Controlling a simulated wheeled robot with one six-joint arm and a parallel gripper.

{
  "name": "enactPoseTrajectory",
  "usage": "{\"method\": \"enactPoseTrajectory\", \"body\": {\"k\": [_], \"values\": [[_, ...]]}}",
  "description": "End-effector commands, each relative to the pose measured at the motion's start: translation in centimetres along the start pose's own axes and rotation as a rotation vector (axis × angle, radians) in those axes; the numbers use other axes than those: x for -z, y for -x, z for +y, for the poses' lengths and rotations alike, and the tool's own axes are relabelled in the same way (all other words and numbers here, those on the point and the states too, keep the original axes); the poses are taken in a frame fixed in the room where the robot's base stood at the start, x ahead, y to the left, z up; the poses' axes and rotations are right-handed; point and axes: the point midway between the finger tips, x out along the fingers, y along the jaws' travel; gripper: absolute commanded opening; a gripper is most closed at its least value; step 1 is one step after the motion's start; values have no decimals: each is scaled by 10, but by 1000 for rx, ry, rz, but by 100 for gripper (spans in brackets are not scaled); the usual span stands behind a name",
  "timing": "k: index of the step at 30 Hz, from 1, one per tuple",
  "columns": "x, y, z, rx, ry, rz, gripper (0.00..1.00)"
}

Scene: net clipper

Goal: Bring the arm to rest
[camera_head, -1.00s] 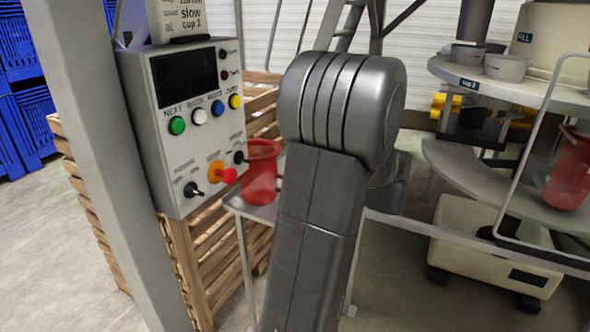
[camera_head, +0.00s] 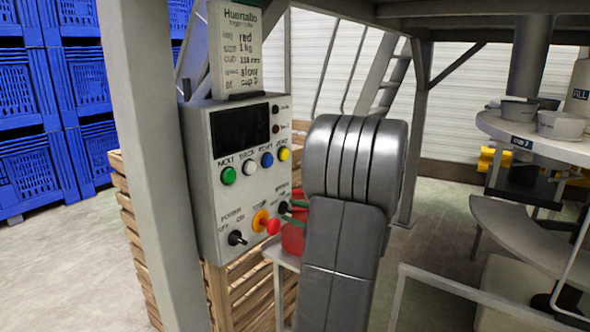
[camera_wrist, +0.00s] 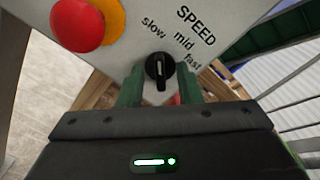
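My gripper (camera_head: 298,208) is mostly hidden behind my arm link in the head view, with its green fingers near the control panel's lower right. In the wrist view my gripper (camera_wrist: 160,78) has its two green fingers apart, one on each side of the black speed knob (camera_wrist: 160,70). A clear gap shows between them, and nothing is held. I cannot tell whether they touch the knob. It also shows in the head view (camera_head: 283,208). The labels slow, mid and fast surround it; its exact setting is unclear.
The grey control panel (camera_head: 212,195) has coloured buttons and a red stop button (camera_head: 272,226). A red container (camera_head: 292,240) sits partly hidden behind my arm. A wooden crate (camera_head: 250,290) stands below the panel. Round machine shelves (camera_head: 520,235) stand to the right, blue crates (camera_head: 85,85) at left.

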Motion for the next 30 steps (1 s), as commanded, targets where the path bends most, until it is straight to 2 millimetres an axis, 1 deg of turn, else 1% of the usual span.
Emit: {"method": "enactPoseTrajectory", "body": {"k": [1, 12, 17, 20, 30], "values": [[0, -3, 0, -1, 0, -1, 32], [0, -1, 0, 0, -8, 0, 32], [1, 8, 0, 1, -1, 1, 32], [1, 21, 0, 3, 0, 2, 32], [1, 85, 0, 3, 1, 3, 32]]}}
